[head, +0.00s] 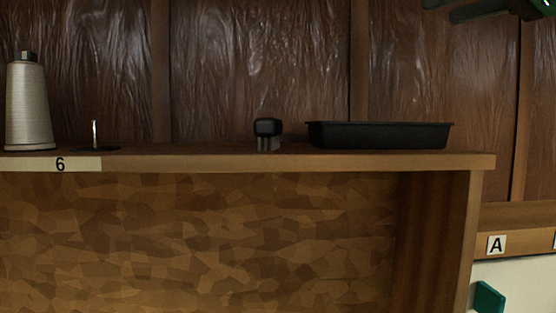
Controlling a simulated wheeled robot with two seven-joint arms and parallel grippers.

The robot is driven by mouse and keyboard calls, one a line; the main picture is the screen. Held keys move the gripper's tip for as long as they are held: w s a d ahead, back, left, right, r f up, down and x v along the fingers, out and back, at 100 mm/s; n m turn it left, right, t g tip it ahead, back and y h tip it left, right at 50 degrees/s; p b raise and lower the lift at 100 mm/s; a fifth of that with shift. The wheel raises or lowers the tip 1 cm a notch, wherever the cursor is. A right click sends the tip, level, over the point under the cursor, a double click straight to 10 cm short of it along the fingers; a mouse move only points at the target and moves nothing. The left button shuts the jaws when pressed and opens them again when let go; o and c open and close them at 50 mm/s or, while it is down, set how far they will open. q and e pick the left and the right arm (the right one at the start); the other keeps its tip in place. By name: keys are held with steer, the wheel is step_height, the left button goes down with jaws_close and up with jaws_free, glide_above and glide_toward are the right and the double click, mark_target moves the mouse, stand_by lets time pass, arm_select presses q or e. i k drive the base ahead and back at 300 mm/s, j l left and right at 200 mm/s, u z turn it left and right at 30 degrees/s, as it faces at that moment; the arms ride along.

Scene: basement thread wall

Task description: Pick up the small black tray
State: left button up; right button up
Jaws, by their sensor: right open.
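The small black tray (380,135) sits upright on the wooden shelf top (250,161), near its right end. It is seen from the side, so its inside is hidden. My right gripper (462,14) shows only in part at the top right corner, dark with a bit of green. It is above and to the right of the tray, apart from it, open and empty. My left gripper is not in the view.
A small black-topped object (267,133) stands just left of the tray. Further left are an upright metal pin (95,134) and a thread cone (29,105). A lower ledge marked A (496,245) and a green object (488,298) are at right. A panelled wall stands behind.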

mark_target(327, 134)
steer(key=k, duration=1.5)
